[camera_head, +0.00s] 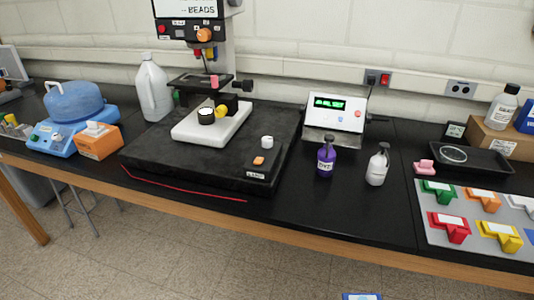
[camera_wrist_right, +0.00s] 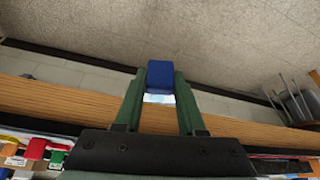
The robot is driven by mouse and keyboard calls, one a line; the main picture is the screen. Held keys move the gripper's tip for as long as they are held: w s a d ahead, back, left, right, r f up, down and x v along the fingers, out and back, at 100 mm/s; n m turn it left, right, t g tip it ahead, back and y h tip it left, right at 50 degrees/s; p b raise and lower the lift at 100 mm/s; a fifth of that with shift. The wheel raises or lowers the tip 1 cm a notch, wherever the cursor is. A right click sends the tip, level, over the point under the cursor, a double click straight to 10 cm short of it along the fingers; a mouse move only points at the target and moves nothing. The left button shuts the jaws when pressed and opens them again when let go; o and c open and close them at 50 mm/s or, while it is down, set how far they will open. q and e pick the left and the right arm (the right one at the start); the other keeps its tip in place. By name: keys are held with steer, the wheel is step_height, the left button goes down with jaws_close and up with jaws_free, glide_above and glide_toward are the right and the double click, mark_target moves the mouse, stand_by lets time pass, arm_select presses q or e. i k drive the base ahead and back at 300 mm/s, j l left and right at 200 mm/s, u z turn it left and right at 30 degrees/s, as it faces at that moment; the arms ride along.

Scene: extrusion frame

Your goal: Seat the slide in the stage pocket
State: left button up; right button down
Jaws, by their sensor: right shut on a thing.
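My right gripper (camera_wrist_right: 160,92) shows in the right wrist view, its two green fingers shut on a blue block-like piece with a pale part below it, which looks like the slide (camera_wrist_right: 160,75). In the head view a blue-edged pale piece (camera_head: 362,296) just shows at the bottom edge, apart from the bench. The dark stage (camera_head: 185,84) is on the upright instrument at the back left, above a white base, with a pink piece on it. The stage pocket is too small to make out. My left gripper is not in view.
A black slab (camera_head: 150,150) carries the instrument. A purple bottle (camera_head: 326,158) and a white bottle (camera_head: 377,166) stand right of it. A pale rack with several coloured holders (camera_head: 490,215) lies at right.

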mark_target(195, 82)
steer(key=i+j, duration=0.1)
steer(key=j, duration=0.35)
steer(key=i+j, duration=0.15)
steer(key=j, duration=0.3)
steer(key=i+j, duration=0.1)
steer(key=j, duration=0.35)
steer(key=i+j, duration=0.1)
steer(key=j, duration=0.35)
steer(key=i+j, duration=0.15)
steer(key=j, duration=0.3)
